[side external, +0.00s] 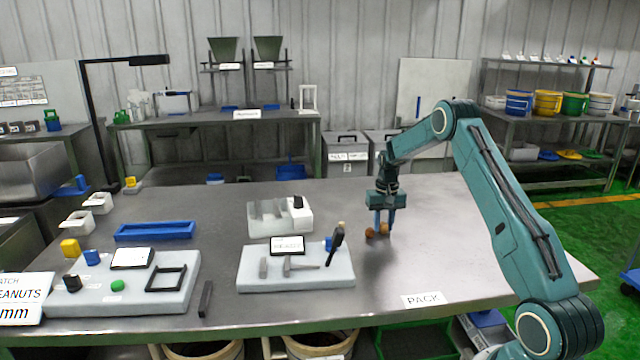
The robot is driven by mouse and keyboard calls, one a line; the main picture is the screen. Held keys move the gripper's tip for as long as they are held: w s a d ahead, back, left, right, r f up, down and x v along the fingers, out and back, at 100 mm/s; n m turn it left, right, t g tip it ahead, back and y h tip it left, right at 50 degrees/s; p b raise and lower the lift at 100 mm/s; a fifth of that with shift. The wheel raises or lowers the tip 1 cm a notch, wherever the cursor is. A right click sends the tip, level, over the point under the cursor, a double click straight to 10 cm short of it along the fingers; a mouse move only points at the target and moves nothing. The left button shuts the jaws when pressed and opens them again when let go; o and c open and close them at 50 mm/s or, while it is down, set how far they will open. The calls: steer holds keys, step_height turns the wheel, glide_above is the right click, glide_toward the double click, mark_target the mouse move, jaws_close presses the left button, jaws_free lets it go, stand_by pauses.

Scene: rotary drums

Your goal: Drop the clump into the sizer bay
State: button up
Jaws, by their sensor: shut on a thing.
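My gripper (384,224) points down over the right-middle of the steel table, its blue fingers shut on a small brown-orange clump (370,233). Part of the clump sticks out to the left of the fingers and part shows between the tips. It is at or just above the table top; I cannot tell if it touches. A white compartmented tray (283,224) stands to the left of my gripper. I cannot read which compartment or station is the sizer bay.
A white board (250,279) with a label stand, grey pieces and a black upright handle (337,240) lies left of my gripper. A white control panel (180,299) and a blue tray (155,231) are further left. The table (450,245) is clear around the PACK label (423,300).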

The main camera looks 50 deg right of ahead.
mark_target(383, 224)
steer(key=o, duration=0.7)
steer(key=shift+o, duration=0.2)
step_height(383, 224, up, 12)
steer(key=shift+r, duration=0.2)
stand_by(0.5)
